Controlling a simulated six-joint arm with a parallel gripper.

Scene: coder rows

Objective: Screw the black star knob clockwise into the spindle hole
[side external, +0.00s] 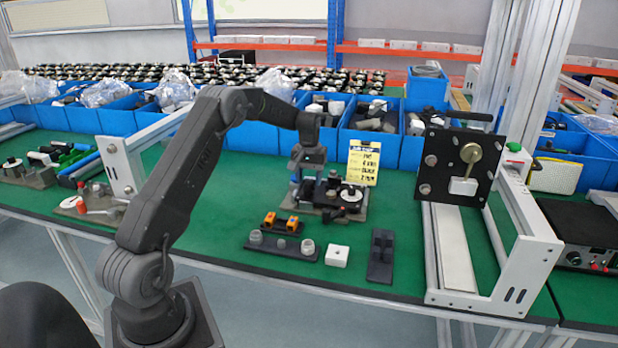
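My gripper (297,176) points down over the left part of a dark fixture (357,213) in the middle of the green bench. Its fingertips are small and merge with the dark parts, so I cannot tell whether they are open or shut, or hold anything. The fixture carries black parts and a round white disc (350,195) on its right side. I cannot pick out the black star knob or the spindle hole among these dark parts; the gripper hides some of them.
In front lie a tray with orange parts (281,223), a dark strip with round pieces (282,246), a white block (337,256) and a black block (381,258). A yellow label card (364,162) stands behind. A white frame with a black plate (457,165) stands right; blue bins (372,149) line the back.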

